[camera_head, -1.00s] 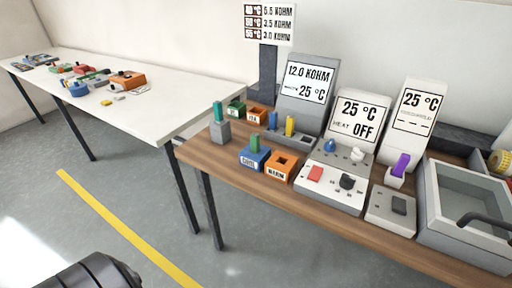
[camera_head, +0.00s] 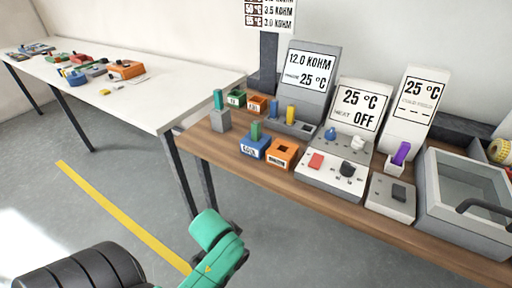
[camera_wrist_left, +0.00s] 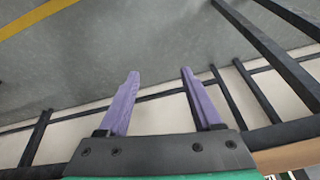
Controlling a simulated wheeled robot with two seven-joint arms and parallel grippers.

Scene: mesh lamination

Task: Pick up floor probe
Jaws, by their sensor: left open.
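No label I can read names the floor probe. My left arm, black and teal, is low in front of the bench in the head view. My left gripper (camera_wrist_left: 160,72) shows in the wrist view with its purple fingers apart, nothing between them. My right gripper is out of view.
The wooden bench (camera_head: 225,160) also holds an orange box (camera_head: 282,153), a heater panel (camera_head: 330,176), a grey switch box (camera_head: 390,200) and a lidded basin (camera_head: 465,205). A white table (camera_head: 150,105) with small parts stands left. Open floor lies in front.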

